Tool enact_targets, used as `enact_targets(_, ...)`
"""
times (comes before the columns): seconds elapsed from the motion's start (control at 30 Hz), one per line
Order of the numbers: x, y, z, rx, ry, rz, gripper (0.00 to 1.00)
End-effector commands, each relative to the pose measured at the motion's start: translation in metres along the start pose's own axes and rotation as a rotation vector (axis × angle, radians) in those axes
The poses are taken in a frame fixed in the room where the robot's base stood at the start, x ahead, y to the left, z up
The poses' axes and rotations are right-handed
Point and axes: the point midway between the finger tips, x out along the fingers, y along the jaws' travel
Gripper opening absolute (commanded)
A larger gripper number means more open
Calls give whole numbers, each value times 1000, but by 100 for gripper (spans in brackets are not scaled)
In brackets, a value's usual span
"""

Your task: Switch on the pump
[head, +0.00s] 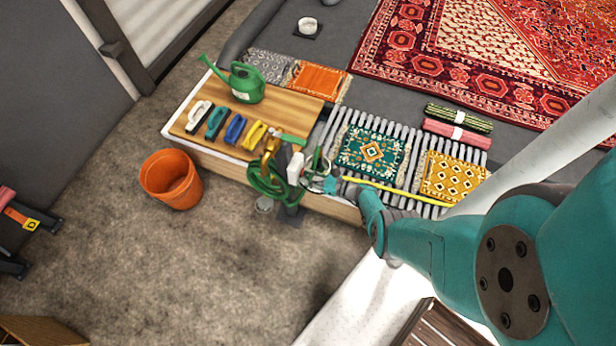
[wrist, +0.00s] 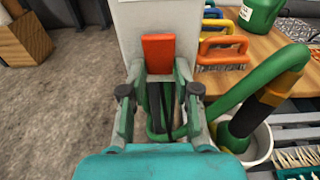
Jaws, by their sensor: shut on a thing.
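A pale grey switch box (wrist: 160,20) with a red-orange switch paddle (wrist: 158,50) fills the upper middle of the wrist view. In the head view the pale box (head: 295,168) stands at the front edge of the wooden bench, by the green hose. My gripper (wrist: 159,72) is at the paddle, with one finger on each side of it, and is shut on it. In the head view my gripper (head: 326,183) is small and partly lost among hose and box. The paddle is not clear there. I cannot tell whether the switch is on or off.
A green hose (head: 268,190) coils beside the box; a white bucket (wrist: 260,143) stands right of my gripper. Several brushes (head: 235,130) and a green watering can (head: 245,84) are on the bench (head: 290,98). An orange bucket (head: 172,180) stands on open floor, left.

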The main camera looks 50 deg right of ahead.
Motion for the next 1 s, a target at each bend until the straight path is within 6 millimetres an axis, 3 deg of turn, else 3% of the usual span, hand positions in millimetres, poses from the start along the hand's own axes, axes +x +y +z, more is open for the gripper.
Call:
enact_targets(0.03, 0, 1, 0, 1, -1, 2, 34)
enact_targets(0.13, 0, 1, 0, 1, -1, 2, 56)
enact_targets(0.53, -6, 0, 0, 1, -1, -1, 56)
enact_targets(1.0, -65, 0, 0, 0, -1, -2, 56)
